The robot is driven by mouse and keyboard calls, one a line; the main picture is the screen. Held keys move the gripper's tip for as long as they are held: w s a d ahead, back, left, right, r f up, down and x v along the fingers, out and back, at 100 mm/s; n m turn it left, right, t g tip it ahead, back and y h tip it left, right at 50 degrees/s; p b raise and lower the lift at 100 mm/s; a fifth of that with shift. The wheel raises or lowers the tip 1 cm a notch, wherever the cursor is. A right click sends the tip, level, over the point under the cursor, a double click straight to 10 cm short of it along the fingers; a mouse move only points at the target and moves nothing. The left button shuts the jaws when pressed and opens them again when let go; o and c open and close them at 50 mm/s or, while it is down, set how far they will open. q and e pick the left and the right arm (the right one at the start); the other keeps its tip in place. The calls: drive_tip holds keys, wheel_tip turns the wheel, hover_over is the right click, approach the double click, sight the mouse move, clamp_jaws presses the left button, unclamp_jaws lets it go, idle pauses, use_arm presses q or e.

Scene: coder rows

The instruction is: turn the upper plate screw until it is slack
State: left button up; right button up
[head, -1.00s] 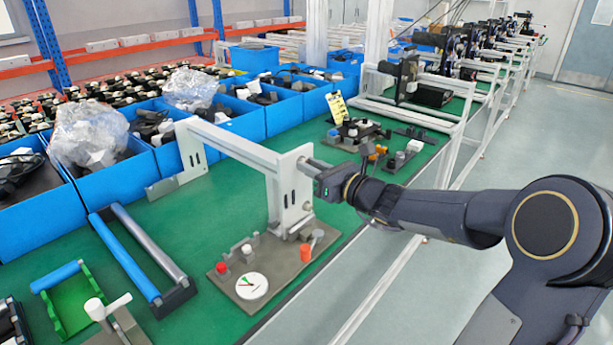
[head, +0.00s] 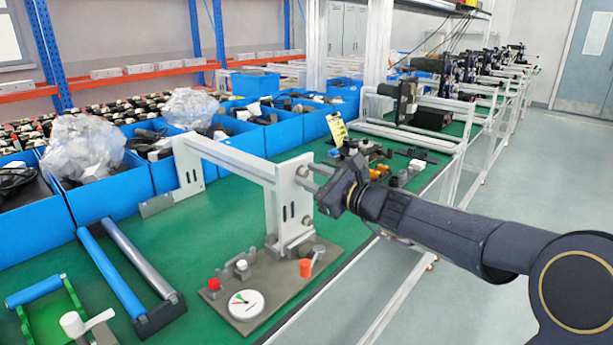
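A pale grey bracket stands on the green bench, and its upright end plate (head: 288,205) rises from a grey base block. The upper plate screw (head: 303,171) is on the plate's right side, partly covered by my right gripper. A lower screw (head: 306,220) shows below it. My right gripper (head: 316,182) reaches in from the right with its fingers against or very near the plate at the upper screw. Its finger gap is too small and hidden to tell whether it grips the screw. My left gripper is not in view.
A grey fixture base (head: 275,285) with a white dial (head: 246,304), a red knob and an orange cap lies below the plate. Blue bins (head: 110,193) line the back. A blue-and-grey roller frame (head: 118,262) lies left. Small fixtures stand behind my gripper; floor is free right.

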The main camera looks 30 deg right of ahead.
drive_tip(key=shift+o, duration=0.2)
drive_tip(key=shift+r+m, duration=0.15)
drive_tip(key=shift+m, duration=0.15)
drive_tip(key=m+p, duration=0.6)
drive_tip(key=m, duration=0.1)
drive_tip(key=shift+r+m+p, duration=0.15)
drive_tip(key=shift+m+p, duration=0.15)
drive_tip(key=shift+p, duration=0.05)
drive_tip(key=shift+f+m+p, duration=0.25)
drive_tip(key=shift+m+p, duration=0.15)
drive_tip(key=shift+m, duration=0.4)
drive_tip(key=shift+c, duration=0.2)
